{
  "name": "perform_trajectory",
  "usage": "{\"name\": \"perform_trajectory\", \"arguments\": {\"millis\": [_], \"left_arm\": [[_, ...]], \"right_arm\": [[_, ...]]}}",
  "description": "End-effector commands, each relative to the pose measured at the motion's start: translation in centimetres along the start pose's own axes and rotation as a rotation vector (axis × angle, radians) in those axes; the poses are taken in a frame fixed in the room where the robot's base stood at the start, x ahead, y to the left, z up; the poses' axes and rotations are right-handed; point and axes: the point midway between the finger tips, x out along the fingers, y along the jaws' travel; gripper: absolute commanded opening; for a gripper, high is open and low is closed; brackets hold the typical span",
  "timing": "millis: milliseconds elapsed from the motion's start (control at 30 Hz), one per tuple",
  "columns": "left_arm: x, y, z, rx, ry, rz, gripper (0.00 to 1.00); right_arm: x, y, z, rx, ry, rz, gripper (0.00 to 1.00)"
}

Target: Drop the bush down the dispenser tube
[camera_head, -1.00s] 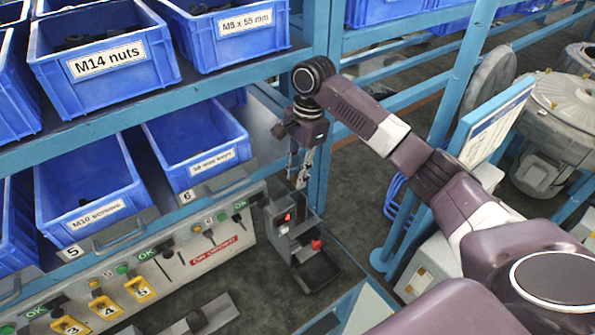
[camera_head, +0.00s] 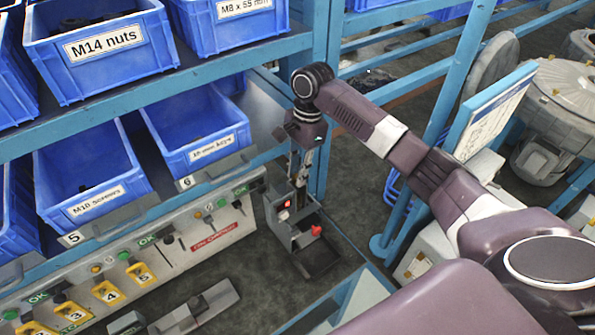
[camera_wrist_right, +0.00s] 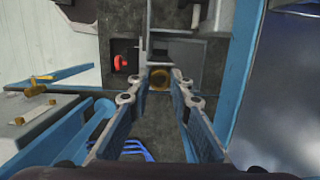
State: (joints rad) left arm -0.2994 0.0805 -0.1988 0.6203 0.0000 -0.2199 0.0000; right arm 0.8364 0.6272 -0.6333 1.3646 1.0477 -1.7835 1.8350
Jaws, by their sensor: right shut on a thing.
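My right gripper (camera_head: 299,182) points down close above a grey dispenser unit (camera_head: 276,232). Its fingers are shut on a small brass-coloured ring, the bush (camera_wrist_right: 159,79), held between the fingertips in the right wrist view. The bush cannot be made out in the head view. The dispenser unit (camera_wrist_right: 125,45) also shows at the top of the right wrist view, with a red part on it. I cannot clearly make out the tube mouth or whether the bush is over it. My left gripper is not in view.
A blue rack post (camera_head: 322,150) stands just behind the gripper. Blue bins (camera_head: 197,130) sit on shelves to the left. A control panel (camera_head: 205,232) with yellow numbered tags runs below them. A dark open tray (camera_head: 318,258) fronts the dispenser unit.

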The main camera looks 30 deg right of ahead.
Motion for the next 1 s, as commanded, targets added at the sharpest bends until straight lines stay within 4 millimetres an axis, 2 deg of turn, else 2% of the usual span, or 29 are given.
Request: {"name": "perform_trajectory", "arguments": {"millis": [367, 400, 600, 867, 1000], "left_arm": [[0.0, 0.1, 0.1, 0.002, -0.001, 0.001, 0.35], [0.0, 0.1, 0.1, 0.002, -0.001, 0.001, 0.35], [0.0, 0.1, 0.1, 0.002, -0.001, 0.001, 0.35], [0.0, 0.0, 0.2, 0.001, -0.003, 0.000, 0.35], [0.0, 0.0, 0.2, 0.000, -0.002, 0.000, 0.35]], "right_arm": [[0.0, 0.0, 0.0, 0.000, 0.000, 0.000, 0.00], [0.0, 0.0, 0.0, -0.001, 0.000, 0.000, 0.20], [0.0, 0.0, 0.0, 0.000, 0.000, 0.000, 0.39], [-0.1, 0.0, 0.0, 0.000, 0.000, 0.000, 0.39], [-1.3, -0.1, 0.0, -0.001, 0.000, -0.003, 0.39]]}}
